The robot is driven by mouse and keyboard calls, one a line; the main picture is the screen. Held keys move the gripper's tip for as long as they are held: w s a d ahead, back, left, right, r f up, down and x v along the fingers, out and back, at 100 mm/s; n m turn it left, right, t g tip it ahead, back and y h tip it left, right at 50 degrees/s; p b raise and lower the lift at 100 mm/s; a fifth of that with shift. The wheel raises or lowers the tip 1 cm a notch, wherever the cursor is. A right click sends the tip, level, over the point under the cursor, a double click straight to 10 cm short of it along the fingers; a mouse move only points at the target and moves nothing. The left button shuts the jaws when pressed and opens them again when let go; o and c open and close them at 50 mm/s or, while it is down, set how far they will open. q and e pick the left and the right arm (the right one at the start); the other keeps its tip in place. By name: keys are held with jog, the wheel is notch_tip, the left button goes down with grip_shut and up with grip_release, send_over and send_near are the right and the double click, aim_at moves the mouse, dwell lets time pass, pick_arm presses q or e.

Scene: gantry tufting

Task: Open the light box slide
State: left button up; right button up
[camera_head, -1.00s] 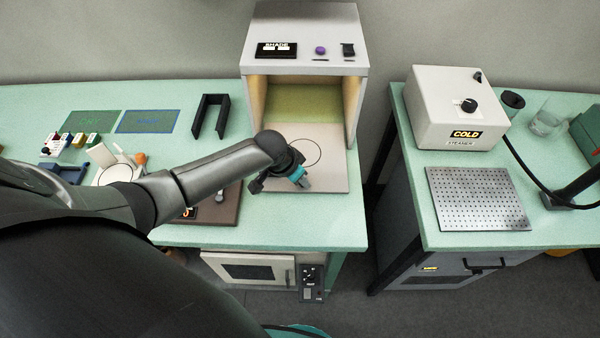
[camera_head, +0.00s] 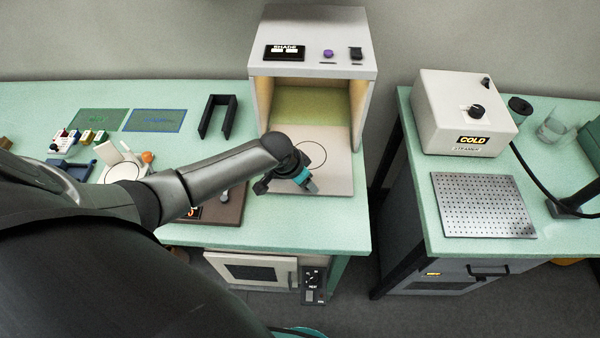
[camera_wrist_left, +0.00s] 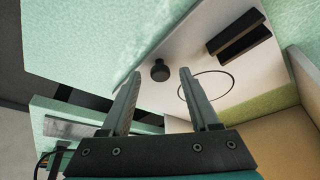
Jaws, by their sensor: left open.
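The light box (camera_head: 314,46) is a pale grey cabinet with an open front and a "SHADE" label. A flat pale slide (camera_head: 335,180) with a thin circle drawn on it extends from its opening onto the table. The slide (camera_wrist_left: 205,60) also shows in the left wrist view, with a small black knob (camera_wrist_left: 160,70) near its edge. My left gripper (camera_head: 310,188) is over the front part of the slide, and my arm hides part of it. In the wrist view my left gripper (camera_wrist_left: 157,85) is open, with the knob between but beyond the fingertips.
A black U-shaped bracket (camera_head: 232,102) stands left of the light box. A gap separates this table from the one with the steamer (camera_head: 465,112) and perforated plate (camera_head: 484,205).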

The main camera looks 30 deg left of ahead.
pick_arm(q)
jog(key=p+v, duration=0.2)
jog(key=v, duration=1.3)
jog(key=s+d+f, duration=0.1)
jog(key=s+d, duration=0.6)
jog(key=s+r+n+y, duration=0.1)
jog(key=s+n, duration=0.1)
jog(key=s, duration=0.7)
notch_tip(320, 180, down, 32)
jog(key=s+g+b, duration=0.2)
jog(key=b, duration=0.8)
jog(key=s+a+f+b, duration=0.1)
jog(key=s+f+b, duration=0.4)
jog(key=f, duration=0.7)
jog(key=s+a+f+g+b, duration=0.1)
jog(key=s+f+b, duration=0.4)
jog(key=s+f, duration=0.5)
notch_tip(320, 180, down, 2)
jog(key=shift+s+a+f+m, duration=0.15)
jog(key=shift+a+m, duration=0.15)
jog(key=shift+a, duration=0.15)
